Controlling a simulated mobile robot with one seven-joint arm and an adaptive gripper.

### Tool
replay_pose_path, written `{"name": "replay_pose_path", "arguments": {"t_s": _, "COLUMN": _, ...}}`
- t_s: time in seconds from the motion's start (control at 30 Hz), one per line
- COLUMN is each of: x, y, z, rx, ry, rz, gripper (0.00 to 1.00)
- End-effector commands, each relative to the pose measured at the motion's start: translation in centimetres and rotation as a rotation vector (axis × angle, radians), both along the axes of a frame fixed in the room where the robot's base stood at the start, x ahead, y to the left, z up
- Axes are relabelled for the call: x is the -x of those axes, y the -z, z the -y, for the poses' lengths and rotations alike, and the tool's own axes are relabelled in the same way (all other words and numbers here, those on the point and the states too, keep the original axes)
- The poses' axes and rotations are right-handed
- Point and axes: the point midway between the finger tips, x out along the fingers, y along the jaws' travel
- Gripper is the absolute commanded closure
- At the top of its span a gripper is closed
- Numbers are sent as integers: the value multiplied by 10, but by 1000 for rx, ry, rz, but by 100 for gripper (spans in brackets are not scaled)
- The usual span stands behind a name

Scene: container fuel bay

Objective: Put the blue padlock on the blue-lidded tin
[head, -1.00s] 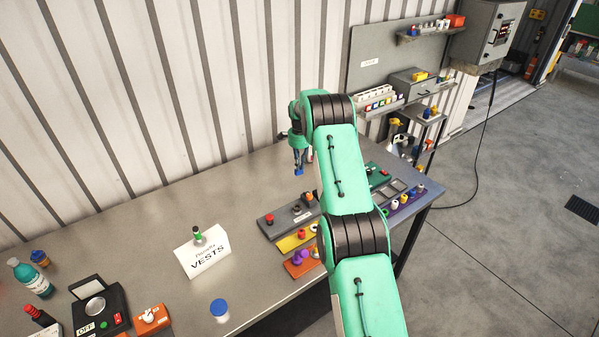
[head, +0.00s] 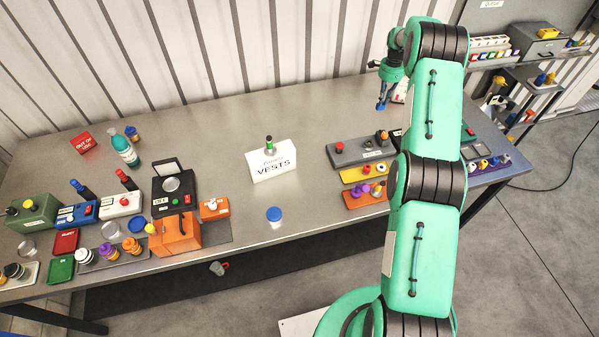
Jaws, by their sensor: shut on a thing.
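The blue-lidded tin (head: 274,218) stands upright near the front edge of the table, in front of the white VESTS sign. Nothing rests on its lid. My gripper (head: 384,97) is above the back right part of the table, behind the grey panel. It points down and is shut on a small blue thing (head: 381,107), seemingly the blue padlock, small and partly hidden by the fingers. The gripper is well to the right of and behind the tin.
Grey (head: 350,153), yellow (head: 358,175) and orange (head: 360,199) panels with knobs lie to the right. An orange box (head: 176,236), switch boxes and several jars crowd the left. Bare table surrounds the tin.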

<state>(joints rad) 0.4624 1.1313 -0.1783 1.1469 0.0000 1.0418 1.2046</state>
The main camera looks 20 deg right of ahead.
Motion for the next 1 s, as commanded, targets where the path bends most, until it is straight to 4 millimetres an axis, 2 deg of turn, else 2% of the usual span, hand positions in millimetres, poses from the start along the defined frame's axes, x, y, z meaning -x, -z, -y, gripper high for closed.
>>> {"name": "replay_pose_path", "arguments": {"t_s": 0.17, "x": -1, "y": -1, "z": -12, "rx": 1, "ry": -3, "rz": 1, "gripper": 100}}
{"name": "replay_pose_path", "arguments": {"t_s": 0.37, "x": 1, "y": -1, "z": -50, "rx": 1, "ry": -9, "rz": 1, "gripper": 100}}
{"name": "replay_pose_path", "arguments": {"t_s": 0.67, "x": 18, "y": -1, "z": -145, "rx": 1, "ry": -21, "rz": 1, "gripper": 100}}
{"name": "replay_pose_path", "arguments": {"t_s": 1.0, "x": 63, "y": 2, "z": -256, "rx": 2, "ry": -34, "rz": 1, "gripper": 100}}
